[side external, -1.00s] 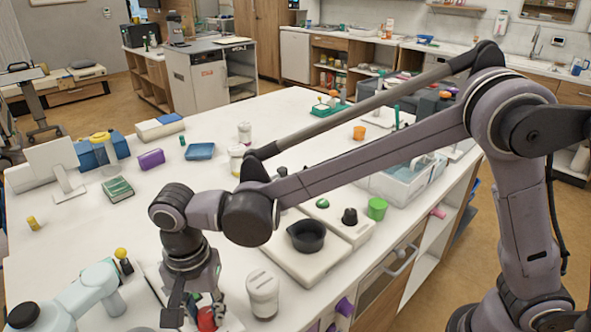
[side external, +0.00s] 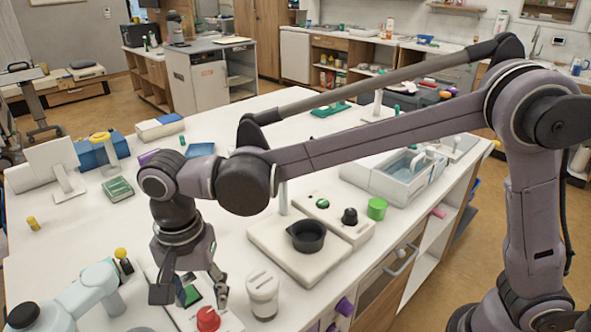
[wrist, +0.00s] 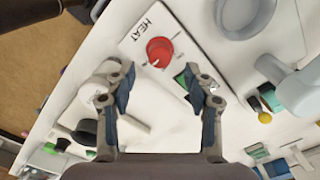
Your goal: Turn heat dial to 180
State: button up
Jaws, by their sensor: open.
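The heat dial is a red round knob (wrist: 160,52) on a white panel (wrist: 130,40) lettered HEAT, seen in the wrist view. A short pale pointer mark shows on the knob's lower left edge, with a dark line beside the knob. In the side view the red knob (side external: 208,319) sits at the bottom, just below my gripper. My gripper (wrist: 165,85) is open and empty, its two blue-padded fingers spread apart. The knob lies ahead of the fingertips and apart from them. In the side view my gripper (side external: 190,294) is above the panel. I cannot read a 180 mark.
A green square (side external: 190,295) is on the same panel. A white lidded jar (side external: 263,294) stands right of it. A black bowl (side external: 307,236) sits on a white base further right. A pale teal arm-like device (side external: 85,296) is at the left.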

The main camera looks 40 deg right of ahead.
aim_at(207, 313)
notch_tip(207, 313, up, 7)
dwell(0.3)
jog(key=shift+d+r, duration=0.1)
jog(key=s+d+f+n+t, duration=0.1)
jog(key=s+d+n+t, duration=0.1)
jog(key=d, duration=0.9)
jog(key=s+d+f+n+t, duration=0.2)
jog(key=s+d+n, duration=0.1)
jog(key=d, duration=0.8)
jog(key=s+d+f+n+t, duration=0.2)
jog(key=d+n+t, duration=0.1)
jog(key=d, duration=0.7)
jog(key=shift+s+d+f+n, duration=0.2)
jog(key=shift+s+d+n, duration=0.2)
jog(key=shift+n, duration=0.1)
